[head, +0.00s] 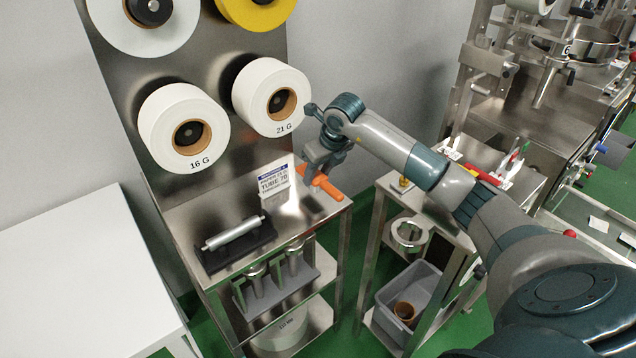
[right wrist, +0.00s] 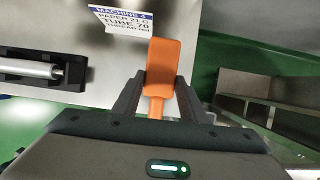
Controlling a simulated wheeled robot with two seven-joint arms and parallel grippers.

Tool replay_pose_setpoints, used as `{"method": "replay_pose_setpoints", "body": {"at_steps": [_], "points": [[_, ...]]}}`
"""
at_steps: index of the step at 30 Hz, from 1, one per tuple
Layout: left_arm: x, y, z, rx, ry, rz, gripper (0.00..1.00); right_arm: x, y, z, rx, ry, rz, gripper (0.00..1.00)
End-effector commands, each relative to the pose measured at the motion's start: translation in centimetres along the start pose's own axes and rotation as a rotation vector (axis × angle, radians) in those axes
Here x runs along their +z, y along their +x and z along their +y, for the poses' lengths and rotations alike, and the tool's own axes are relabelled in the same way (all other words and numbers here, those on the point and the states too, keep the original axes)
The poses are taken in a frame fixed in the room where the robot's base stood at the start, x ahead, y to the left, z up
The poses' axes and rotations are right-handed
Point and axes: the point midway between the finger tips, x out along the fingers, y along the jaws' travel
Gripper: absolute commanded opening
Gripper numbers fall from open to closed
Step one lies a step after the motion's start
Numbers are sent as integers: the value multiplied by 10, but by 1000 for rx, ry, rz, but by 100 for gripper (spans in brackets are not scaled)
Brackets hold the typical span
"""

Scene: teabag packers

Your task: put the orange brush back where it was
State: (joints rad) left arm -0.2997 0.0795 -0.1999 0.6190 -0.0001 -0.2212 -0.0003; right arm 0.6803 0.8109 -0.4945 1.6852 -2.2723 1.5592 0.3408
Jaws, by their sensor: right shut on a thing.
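The orange brush (head: 327,187) is held in my right gripper (head: 317,176), whose fingers are shut on it. In the right wrist view the brush (right wrist: 162,70) stands up between the two fingers (right wrist: 156,95), its wide end pointing away from me. The brush is over the right part of the steel bench top (head: 300,210), close to its right edge. I cannot tell whether it touches the bench top. My left gripper is not in view.
A "TUBE 70" sign (head: 274,180) stands just left of the brush. A steel roller (head: 234,232) lies on a black stand further left. Paper reels (head: 272,97) hang above. A cart (head: 480,165) with several coloured tools stands to the right, across a gap.

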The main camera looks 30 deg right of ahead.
Motion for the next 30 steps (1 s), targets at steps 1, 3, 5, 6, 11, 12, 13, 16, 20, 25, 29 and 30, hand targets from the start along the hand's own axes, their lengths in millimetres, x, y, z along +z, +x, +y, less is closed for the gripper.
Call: {"method": "replay_pose_setpoints", "body": {"at_steps": [1,3,5,6,11,12,13,16,20,25,29,30], "points": [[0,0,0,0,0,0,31,0,0,0,0,0,-1,21],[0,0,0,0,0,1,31,0,0,0,0,0,-1,21],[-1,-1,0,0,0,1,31,-1,1,0,0,1,0,21],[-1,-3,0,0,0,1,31,-1,3,0,1,1,1,21],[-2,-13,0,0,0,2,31,-8,18,0,1,2,3,21],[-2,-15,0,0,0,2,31,-10,22,0,2,3,2,21],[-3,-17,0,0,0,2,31,-12,26,0,1,3,3,21],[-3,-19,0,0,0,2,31,-14,34,0,1,2,0,21],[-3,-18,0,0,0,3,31,-15,36,0,1,1,-1,21],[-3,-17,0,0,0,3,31,-15,37,0,0,1,-1,21],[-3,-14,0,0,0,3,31,-17,40,0,0,1,-1,21],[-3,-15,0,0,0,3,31,-16,39,0,0,1,0,46]]}}
